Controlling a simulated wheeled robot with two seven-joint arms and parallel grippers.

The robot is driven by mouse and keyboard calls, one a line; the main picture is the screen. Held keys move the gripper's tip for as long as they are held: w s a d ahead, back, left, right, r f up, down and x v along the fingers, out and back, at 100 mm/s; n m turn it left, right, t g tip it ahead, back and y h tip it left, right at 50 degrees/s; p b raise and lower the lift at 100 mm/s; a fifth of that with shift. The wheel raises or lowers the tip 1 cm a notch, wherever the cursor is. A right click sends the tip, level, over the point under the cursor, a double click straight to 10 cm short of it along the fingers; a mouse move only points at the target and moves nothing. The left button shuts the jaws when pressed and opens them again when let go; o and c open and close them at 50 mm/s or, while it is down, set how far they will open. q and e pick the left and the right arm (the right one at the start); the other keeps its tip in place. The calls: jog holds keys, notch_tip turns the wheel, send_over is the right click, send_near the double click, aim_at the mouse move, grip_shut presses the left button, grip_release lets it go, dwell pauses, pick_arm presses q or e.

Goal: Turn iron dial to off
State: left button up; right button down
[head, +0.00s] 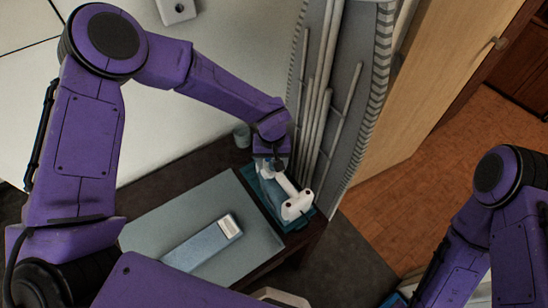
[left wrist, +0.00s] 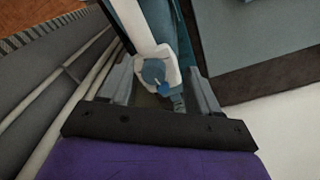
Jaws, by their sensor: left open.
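The iron (head: 297,204) has a white handle and teal parts, and it sits on a teal base at the right end of the dark table. In the left wrist view a round blue dial (left wrist: 153,71) shows on the iron's white body (left wrist: 133,25). My left gripper (head: 270,163) is at the iron's far end, pointing down. In the left wrist view my left gripper (left wrist: 160,80) is open, with one finger on each side of the dial. I cannot tell whether either finger touches it. My right arm shows at the right edge; its gripper is not visible.
A grey mat (head: 165,212) lies on the dark table, with a blue-grey box (head: 203,243) on it. A small teal cup (head: 242,136) stands beside my left forearm. A wooden door (head: 440,75) is at the right.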

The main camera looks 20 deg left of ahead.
pick_arm(q)
jog(key=shift+f, duration=0.75)
jog(key=shift+w+f, duration=0.45)
jog(key=shift+w, duration=0.2)
jog(key=shift+w+f, duration=0.4)
jog(key=shift+w, duration=0.2)
jog(key=shift+s+r, duration=0.3)
jog(key=shift+s, duration=0.15)
jog(key=c, duration=1)
jog(key=shift+w+f, duration=0.1)
jog(key=shift+w, duration=0.1)
jog(key=shift+c, duration=0.2)
pick_arm(e)
jog(key=shift+r, duration=0.25)
pick_arm(q)
jog(key=o, duration=1)
jog(key=shift+s, duration=0.1)
jog(key=shift+o, duration=0.2)
